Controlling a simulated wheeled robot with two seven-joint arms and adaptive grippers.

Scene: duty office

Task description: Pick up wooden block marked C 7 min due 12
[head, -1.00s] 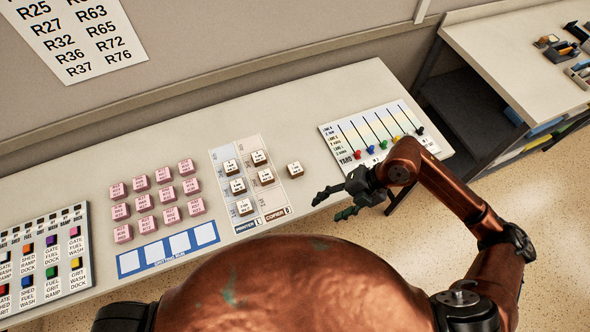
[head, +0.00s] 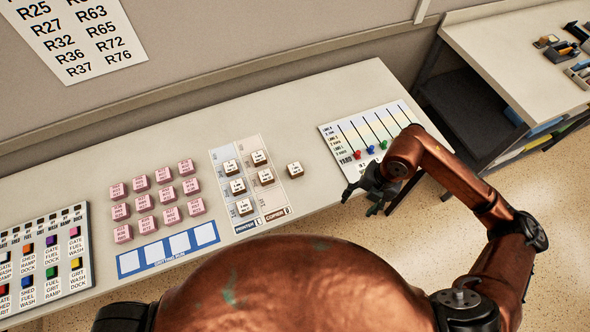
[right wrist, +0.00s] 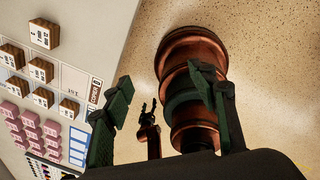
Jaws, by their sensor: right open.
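Several wooden blocks with white labelled tops stand on the desk. One block (head: 295,170) stands alone right of the two-column printer and copier sheet (head: 248,146); the others, such as this block (head: 265,177), stand on the sheet. The print is too small to tell which is C 7 min due 12. My right gripper (head: 361,202) is open and empty near the desk's front edge, right of the lone block and apart from it. In the right wrist view, the lone block (right wrist: 43,33) is left of the open fingers (right wrist: 163,82). My left gripper (right wrist: 149,108) shows small there.
Pink blocks (head: 144,202) stand in rows left of the sheet, behind a blue strip with white squares (head: 168,250). A slider board (head: 335,139) lies at the desk's right end, partly behind my right arm. A colour-button panel (head: 40,262) is far left. Bare desk surrounds the lone block.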

